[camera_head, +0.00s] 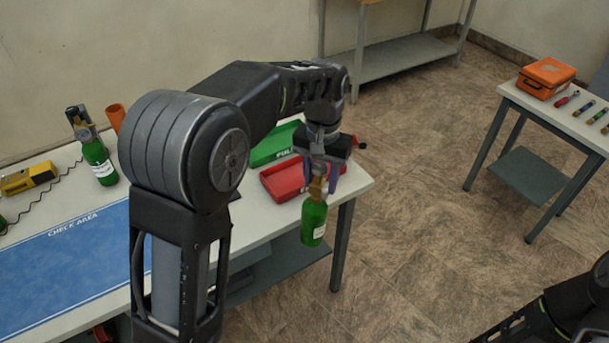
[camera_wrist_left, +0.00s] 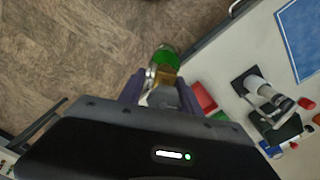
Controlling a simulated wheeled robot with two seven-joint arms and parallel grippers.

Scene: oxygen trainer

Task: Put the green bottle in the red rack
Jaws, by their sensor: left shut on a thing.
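My left gripper (camera_head: 318,182) is shut on the brass valve end of a green bottle (camera_head: 313,221) with a white label. The bottle hangs upright in the air at the table's right end, in front of the red rack (camera_head: 284,181). In the left wrist view the bottle (camera_wrist_left: 165,56) sits between the fingers (camera_wrist_left: 158,88), over the floor beside the table edge. The red rack also shows partly there (camera_wrist_left: 205,98). My right gripper cannot be made out; only dark arm parts show at the lower right.
A green rack (camera_head: 273,147) lies behind the red one. A blue check-area mat (camera_head: 70,265), a yellow device (camera_head: 28,178) and an orange cylinder (camera_head: 114,116) are on the table. A side table at the right holds an orange case (camera_head: 546,77).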

